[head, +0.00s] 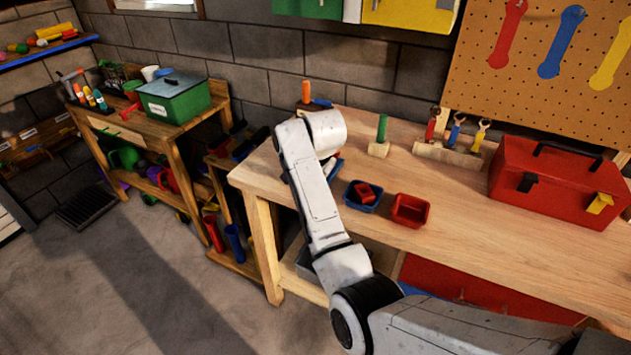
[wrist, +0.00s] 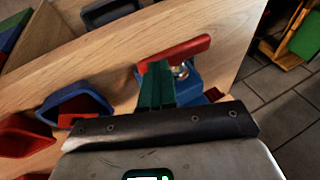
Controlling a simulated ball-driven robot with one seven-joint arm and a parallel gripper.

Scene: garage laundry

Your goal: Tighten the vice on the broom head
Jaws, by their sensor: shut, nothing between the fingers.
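In the wrist view, the blue vice (wrist: 192,88) sits near the bench's edge, with a red bar (wrist: 175,50) across it and a shiny metal part (wrist: 181,70) below the bar. My gripper (wrist: 157,68) has its dark green fingers shut together with nothing between them. They overlap the vice and the red bar in the picture; I cannot tell whether they touch. In the head view, only a bit of blue (head: 334,168) shows past my arm, and my gripper is hidden behind it. I cannot make out a broom head in either view.
On the wooden workbench (head: 465,240) stand a blue bin (head: 352,203), a red bin (head: 411,211), a green upright piece on a block (head: 381,135), and a red toolbox (head: 555,185). A shelf with a green box (head: 172,98) stands left.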

